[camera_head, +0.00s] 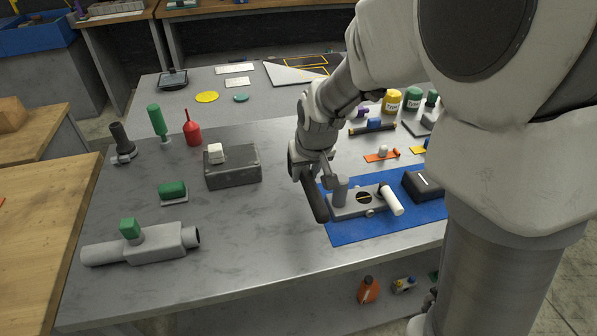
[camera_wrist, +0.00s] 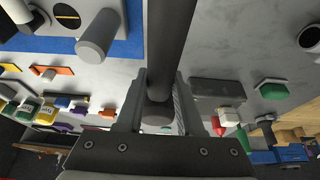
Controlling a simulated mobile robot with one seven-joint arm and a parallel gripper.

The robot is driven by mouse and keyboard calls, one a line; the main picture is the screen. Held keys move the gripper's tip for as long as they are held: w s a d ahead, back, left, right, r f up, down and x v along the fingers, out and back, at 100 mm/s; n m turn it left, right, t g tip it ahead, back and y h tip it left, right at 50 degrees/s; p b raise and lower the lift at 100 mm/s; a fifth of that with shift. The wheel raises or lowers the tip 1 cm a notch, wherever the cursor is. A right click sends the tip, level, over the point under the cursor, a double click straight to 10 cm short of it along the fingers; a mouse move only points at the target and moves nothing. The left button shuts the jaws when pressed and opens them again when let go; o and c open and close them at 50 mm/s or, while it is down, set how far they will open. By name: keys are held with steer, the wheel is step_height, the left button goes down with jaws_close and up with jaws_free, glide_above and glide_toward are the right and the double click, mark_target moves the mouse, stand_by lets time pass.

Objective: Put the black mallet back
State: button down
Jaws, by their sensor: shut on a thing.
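My gripper (camera_head: 308,170) is above the table at the left edge of the blue mat. In the wrist view my gripper (camera_wrist: 159,100) has its fingers on both sides of a dark shaft. The shaft belongs to the black mallet (camera_wrist: 171,40), whose long dark bar runs up out of the wrist view. In the head view the mallet (camera_head: 314,203) shows as a dark bar slanting down beside the mat. Its far end is cut off in the wrist view, so I cannot tell its whole shape.
The blue mat (camera_head: 347,233) bears a grey block (camera_head: 345,204), a white cylinder (camera_head: 391,199) and a black box (camera_head: 423,185). A dark grey case (camera_head: 233,174) stands left of my gripper. A grey pipe-like part (camera_head: 150,247) lies front left. The table's front middle is clear.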

step_height(320, 180, down, 8)
steer(key=shift+f+b, duration=0.15)
steer(key=shift+b, duration=0.3)
steer(key=c, duration=0.5)
jaws_free()
steer(key=shift+c, duration=0.2)
steer(key=shift+f, duration=0.15)
step_height(320, 180, up, 15)
steer(key=p, duration=0.2)
glide_above(315, 195)
steer(key=shift+w+a, duration=0.15)
steer(key=shift+w, duration=0.15)
steer(key=shift+s+d+r, duration=0.2)
steer(key=shift+s+r, duration=0.1)
steer(key=shift+r, duration=0.15)
steer(key=s+d+r+m, duration=0.1)
steer(key=s+d+r, duration=0.2)
steer(key=s, duration=0.4)
steer(key=s+d+r+m+t, duration=0.1)
steer(key=s+d+r, duration=0.3)
steer(key=s, duration=0.3)
steer(key=shift+d+h, duration=0.4)
steer(key=shift+d, duration=0.1)
